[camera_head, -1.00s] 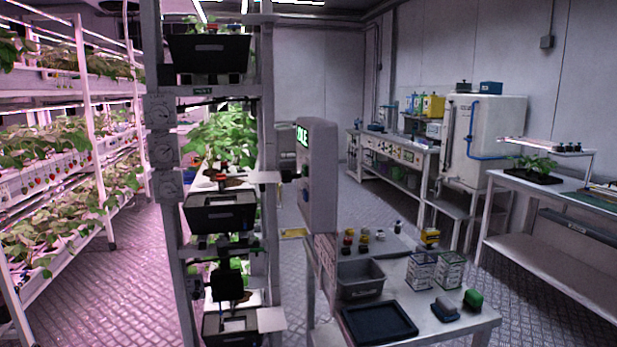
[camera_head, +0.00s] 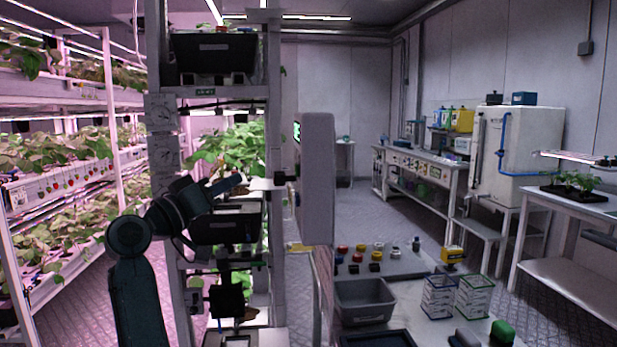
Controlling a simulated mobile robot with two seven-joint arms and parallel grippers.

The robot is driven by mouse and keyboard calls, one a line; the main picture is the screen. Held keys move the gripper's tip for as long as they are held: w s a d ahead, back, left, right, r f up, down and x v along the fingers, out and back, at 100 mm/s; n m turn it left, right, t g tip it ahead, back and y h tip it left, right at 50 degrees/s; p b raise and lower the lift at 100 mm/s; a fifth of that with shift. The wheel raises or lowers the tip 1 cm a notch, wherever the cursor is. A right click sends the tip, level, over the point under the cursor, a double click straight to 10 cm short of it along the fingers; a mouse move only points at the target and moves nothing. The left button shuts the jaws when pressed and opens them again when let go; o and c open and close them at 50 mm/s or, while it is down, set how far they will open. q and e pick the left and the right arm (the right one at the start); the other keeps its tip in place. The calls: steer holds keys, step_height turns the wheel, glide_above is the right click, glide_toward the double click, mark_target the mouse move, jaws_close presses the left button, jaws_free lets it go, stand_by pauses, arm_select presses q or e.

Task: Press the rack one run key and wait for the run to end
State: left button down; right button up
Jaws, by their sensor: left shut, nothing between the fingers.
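The grey control box (camera_head: 318,180) stands on the post at the right of the near rack (camera_head: 275,140). It is seen nearly edge-on, with only a sliver of its lit green display (camera_head: 297,131) showing. I cannot make out a run key from this angle. My left arm comes up from the lower left. My left gripper (camera_head: 237,182) is shut and empty in front of the rack, left of the control box and apart from it in the picture. My right gripper is out of view.
Dark trays (camera_head: 212,55) and leafy plants fill the near rack. A bench at the right carries a grey bin (camera_head: 364,302), several coloured buttons (camera_head: 376,256), two patterned cartons (camera_head: 438,298) and a green block (camera_head: 502,332). Open floor (camera_head: 353,213) lies behind it.

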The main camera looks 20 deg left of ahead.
mark_target(297, 170)
arm_select(q)
steer(key=shift+s+a+r, duration=0.15)
steer(key=shift+s+r, duration=0.05)
steer(key=shift+r, duration=0.55)
steer(key=w+d+p, duration=0.1)
steer(key=w+d, duration=0.3)
steer(key=d, duration=0.3)
steer(key=shift+w+d, duration=0.25)
steer(key=shift+w, duration=0.05)
stand_by(1.7)
steer(key=shift+w+d, duration=0.25)
steer(key=shift+d, duration=0.1)
